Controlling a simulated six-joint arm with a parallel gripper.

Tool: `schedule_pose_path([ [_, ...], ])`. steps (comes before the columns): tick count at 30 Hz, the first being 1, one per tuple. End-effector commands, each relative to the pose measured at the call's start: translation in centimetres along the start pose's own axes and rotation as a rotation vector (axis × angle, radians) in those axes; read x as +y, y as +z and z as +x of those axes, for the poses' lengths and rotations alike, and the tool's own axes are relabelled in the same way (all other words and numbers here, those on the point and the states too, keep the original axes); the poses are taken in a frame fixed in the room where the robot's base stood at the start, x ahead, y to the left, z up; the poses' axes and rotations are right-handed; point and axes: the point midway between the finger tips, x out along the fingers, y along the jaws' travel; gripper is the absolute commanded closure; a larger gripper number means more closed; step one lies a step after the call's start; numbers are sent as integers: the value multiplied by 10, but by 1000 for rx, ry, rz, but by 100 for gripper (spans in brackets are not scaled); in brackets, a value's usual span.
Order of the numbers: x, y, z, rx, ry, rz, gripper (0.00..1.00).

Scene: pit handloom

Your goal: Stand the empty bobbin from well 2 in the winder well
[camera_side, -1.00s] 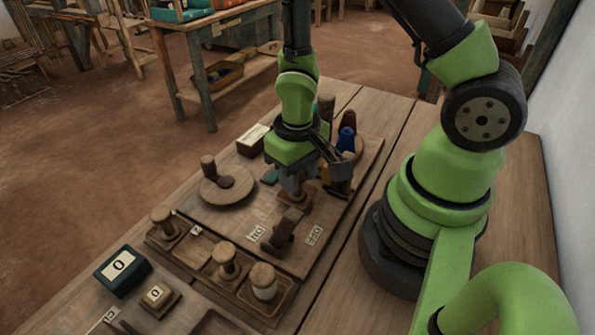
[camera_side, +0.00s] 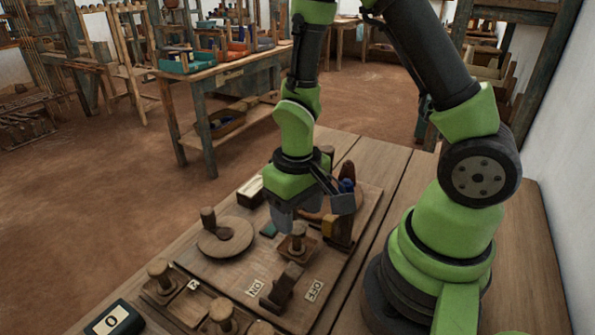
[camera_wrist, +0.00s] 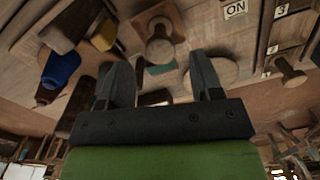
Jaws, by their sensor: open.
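A bare wooden bobbin (camera_side: 298,233) stands upright in the square winder well block (camera_side: 286,252). It also shows in the wrist view (camera_wrist: 160,48), on its square block (camera_wrist: 138,22), seen from above and ahead of the jaws. My gripper (camera_side: 284,220) is open and empty just above and slightly left of that bobbin in the side view. Its two fingers stand apart in the wrist view (camera_wrist: 160,82). In the rack at the front, the spot by the label 2 (camera_side: 193,284) shows no bobbin. Another bobbin (camera_side: 160,272) stands in the well left of it.
A round wooden disc with a peg (camera_side: 226,238) lies left of the winder. A dark lever (camera_side: 281,288) sits between the ON and OFF labels. More bobbins (camera_side: 222,312) stand in front.

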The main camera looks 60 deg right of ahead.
Motion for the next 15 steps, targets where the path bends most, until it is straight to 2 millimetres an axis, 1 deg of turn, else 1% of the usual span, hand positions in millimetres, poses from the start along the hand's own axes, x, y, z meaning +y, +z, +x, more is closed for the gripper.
schedule_pose_path([
  [1, -1, -2, -11, 11, -2, -2, 41],
  [9, 0, -1, -59, 11, 0, -3, 41],
  [12, 0, -1, -70, 8, 1, -2, 41],
  [15, 0, 0, -78, 6, 2, -2, 41],
])
